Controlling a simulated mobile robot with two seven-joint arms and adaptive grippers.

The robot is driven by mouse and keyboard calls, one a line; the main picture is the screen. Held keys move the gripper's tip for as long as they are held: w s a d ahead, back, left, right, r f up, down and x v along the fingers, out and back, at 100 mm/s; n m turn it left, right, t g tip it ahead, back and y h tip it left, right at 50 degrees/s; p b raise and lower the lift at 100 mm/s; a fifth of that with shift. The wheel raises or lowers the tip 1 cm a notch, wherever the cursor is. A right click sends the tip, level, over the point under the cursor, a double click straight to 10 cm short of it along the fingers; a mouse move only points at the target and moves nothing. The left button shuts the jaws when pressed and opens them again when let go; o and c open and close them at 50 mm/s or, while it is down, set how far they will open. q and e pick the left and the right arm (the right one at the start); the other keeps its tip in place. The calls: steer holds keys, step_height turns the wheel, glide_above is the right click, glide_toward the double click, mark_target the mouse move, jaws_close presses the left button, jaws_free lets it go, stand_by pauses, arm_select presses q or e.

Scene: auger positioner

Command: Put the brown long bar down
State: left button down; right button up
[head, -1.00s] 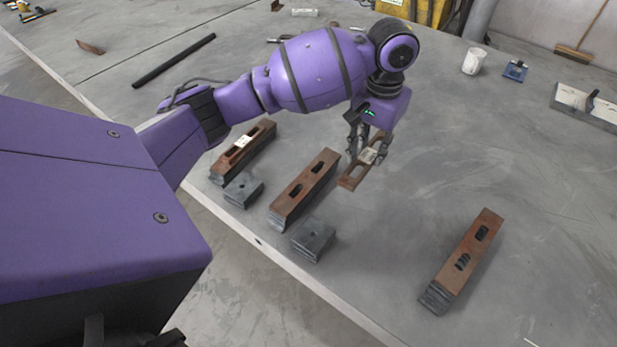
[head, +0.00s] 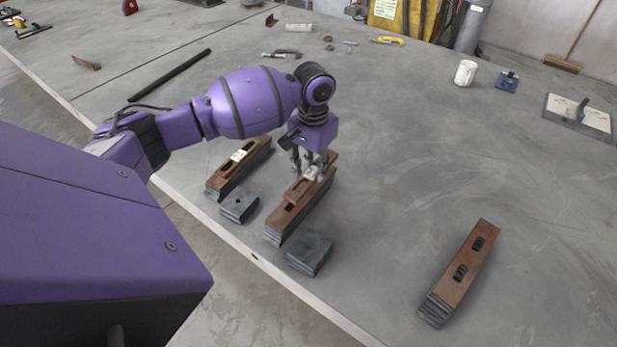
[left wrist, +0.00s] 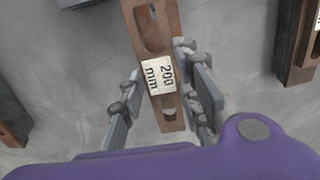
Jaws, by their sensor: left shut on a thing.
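My left gripper (head: 310,172) is shut on the brown long bar (head: 291,207), a slotted bar with a white label. In the left wrist view the bar (left wrist: 146,40) lies between the fingers (left wrist: 162,108), its label reading "200 mm". In the head view the bar overlaps the middle brown-topped stack (head: 283,230) and is roughly in line with it. I cannot tell whether it touches the stack. My right gripper is out of view.
A labelled brown-topped stack (head: 222,180) stands left and another (head: 455,275) right. Grey blocks (head: 240,206) and (head: 310,254) lie near the table's front edge. A black rod (head: 170,75) lies behind.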

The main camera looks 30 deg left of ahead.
mark_target(308, 172)
arm_select(q)
steer(key=f, duration=0.2)
steer(key=a+f, duration=0.1)
steer(key=shift+s+a+f, duration=0.1)
steer(key=shift+f, duration=0.5)
steer(key=shift+f, duration=0.1)
steer(key=c, duration=1.3)
jaws_free()
steer(key=shift+f, duration=0.1)
step_height(308, 172, up, 12)
steer(key=shift+r, duration=0.15)
